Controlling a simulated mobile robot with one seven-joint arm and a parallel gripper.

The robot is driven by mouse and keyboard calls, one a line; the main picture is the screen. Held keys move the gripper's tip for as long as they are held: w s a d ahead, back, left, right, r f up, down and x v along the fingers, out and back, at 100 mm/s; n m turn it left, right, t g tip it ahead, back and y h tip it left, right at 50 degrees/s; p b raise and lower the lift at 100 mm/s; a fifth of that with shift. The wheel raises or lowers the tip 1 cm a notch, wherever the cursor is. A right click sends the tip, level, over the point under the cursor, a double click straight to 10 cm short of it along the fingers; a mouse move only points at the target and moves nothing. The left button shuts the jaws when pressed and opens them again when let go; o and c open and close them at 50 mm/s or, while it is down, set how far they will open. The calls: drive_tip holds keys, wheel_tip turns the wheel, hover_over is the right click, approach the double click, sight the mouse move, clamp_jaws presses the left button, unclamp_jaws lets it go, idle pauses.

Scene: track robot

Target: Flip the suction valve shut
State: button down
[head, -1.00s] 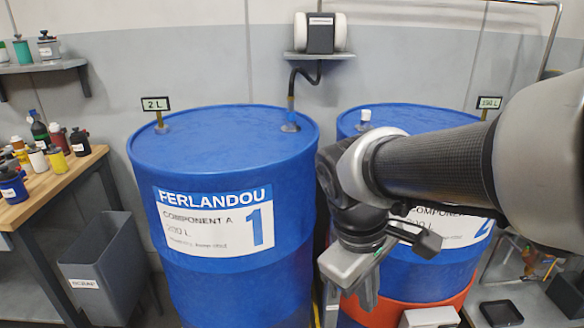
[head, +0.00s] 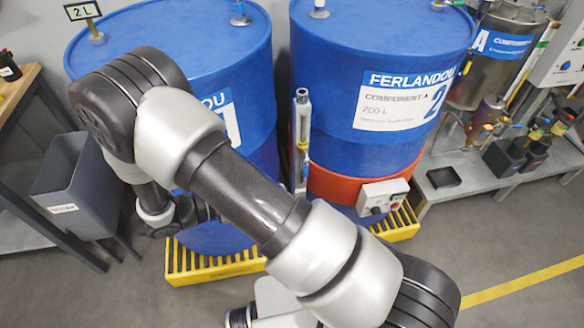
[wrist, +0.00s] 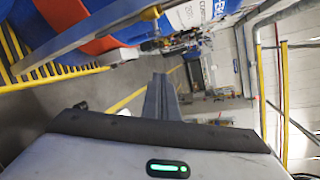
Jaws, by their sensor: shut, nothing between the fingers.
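My gripper (wrist: 162,97) shows in the wrist view as two grey fingers shut together, with nothing between them. In the head view my arm folds across the front of the drums, and the gripper itself is mostly hidden behind it. I cannot clearly pick out the suction valve. Small fittings with yellow and red parts (head: 536,130) stand on the low bench at the right, and a coppery fitting (head: 487,115) sits below the steel tank. In the wrist view, blurred fittings (wrist: 178,40) lie beyond the fingertips, apart from them.
Blue drum 1 (head: 180,38) and blue drum 2 (head: 385,35) stand on a yellow grated pallet (head: 215,270). An upright grey pipe (head: 302,135) rises between them. Drum 2 has an orange band (head: 335,187) with a control box (head: 383,196). A grey bin (head: 75,185) stands left. Floor at right is clear.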

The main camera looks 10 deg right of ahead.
sight(306, 167)
drive_tip(key=a+f+n+t+p, duration=0.1)
drive_tip(key=a+f+n+t, duration=0.3)
drive_tip(key=n, duration=0.5)
wheel_tip(306, 167, down, 3)
drive_tip(key=shift+s+r+t+p, duration=0.2)
drive_tip(key=shift+t+p, duration=0.1)
drive_tip(key=shift+t, duration=0.7)
drive_tip(key=shift+d, duration=0.1)
drive_tip(key=x, duration=1.4)
drive_tip(key=shift+s+d+b, duration=0.1)
drive_tip(key=shift+b, duration=0.25)
